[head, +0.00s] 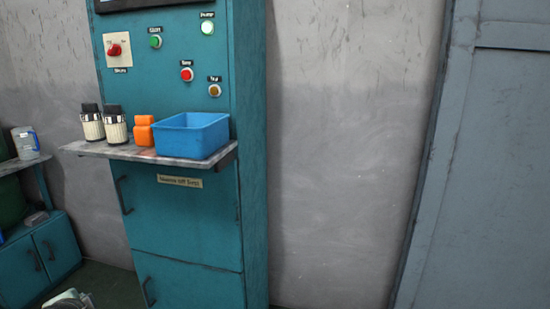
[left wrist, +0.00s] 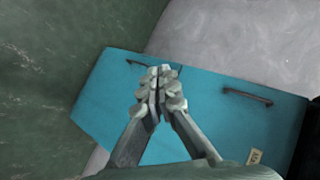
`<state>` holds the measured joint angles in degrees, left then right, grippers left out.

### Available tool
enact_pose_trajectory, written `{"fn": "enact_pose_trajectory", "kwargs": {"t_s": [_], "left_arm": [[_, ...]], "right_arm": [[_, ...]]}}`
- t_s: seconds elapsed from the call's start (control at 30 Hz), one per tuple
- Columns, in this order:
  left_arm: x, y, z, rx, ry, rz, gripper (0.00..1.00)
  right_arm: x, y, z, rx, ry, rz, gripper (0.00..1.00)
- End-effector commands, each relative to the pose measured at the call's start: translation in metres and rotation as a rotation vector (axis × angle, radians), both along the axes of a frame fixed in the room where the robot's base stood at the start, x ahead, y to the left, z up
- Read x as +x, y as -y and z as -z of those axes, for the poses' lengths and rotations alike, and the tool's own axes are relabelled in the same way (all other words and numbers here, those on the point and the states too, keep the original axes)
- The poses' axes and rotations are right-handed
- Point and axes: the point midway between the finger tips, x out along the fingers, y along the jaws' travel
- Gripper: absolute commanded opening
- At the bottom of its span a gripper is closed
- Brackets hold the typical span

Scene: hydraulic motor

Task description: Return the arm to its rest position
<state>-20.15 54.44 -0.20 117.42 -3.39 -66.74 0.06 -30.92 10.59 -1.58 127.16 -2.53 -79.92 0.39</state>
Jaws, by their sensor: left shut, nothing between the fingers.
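My left gripper (left wrist: 158,92) shows in the left wrist view with its fingers together and nothing between them. Behind it is the teal front of a cabinet with dark handles (left wrist: 247,96). In the head view, a grey piece at the bottom left edge (head: 70,300) may be part of my left arm, but too little shows to be sure. My right gripper is in neither view.
A teal control cabinet (head: 185,220) has a shelf (head: 95,149) with a blue bin (head: 190,136), orange piece (head: 144,131) and two black-and-white cylinders (head: 115,126). A low teal cabinet (head: 40,262) stands left. A grey door (head: 490,180) is right.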

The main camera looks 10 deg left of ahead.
Motion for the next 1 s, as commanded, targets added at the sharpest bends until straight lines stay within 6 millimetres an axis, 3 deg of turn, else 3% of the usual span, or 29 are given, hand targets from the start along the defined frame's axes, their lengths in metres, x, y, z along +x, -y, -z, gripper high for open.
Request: {"fn": "enact_pose_trajectory", "kwargs": {"t_s": [0.1, 0.37, 0.67, 1.0], "left_arm": [[-0.034, -0.003, 0.036, -0.003, -0.100, -0.027, 0.00], [-0.098, -0.004, 0.091, -0.013, -0.267, -0.081, 0.00], [-0.128, 0.070, 0.149, -0.264, -0.261, -0.177, 0.00], [-0.156, 0.191, 0.201, -0.589, -0.264, -0.306, 0.00]], "right_arm": [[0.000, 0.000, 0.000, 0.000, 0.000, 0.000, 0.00], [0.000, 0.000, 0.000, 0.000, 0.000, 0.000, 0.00], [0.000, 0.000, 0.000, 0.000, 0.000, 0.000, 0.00], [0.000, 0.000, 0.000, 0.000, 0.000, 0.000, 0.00]]}}
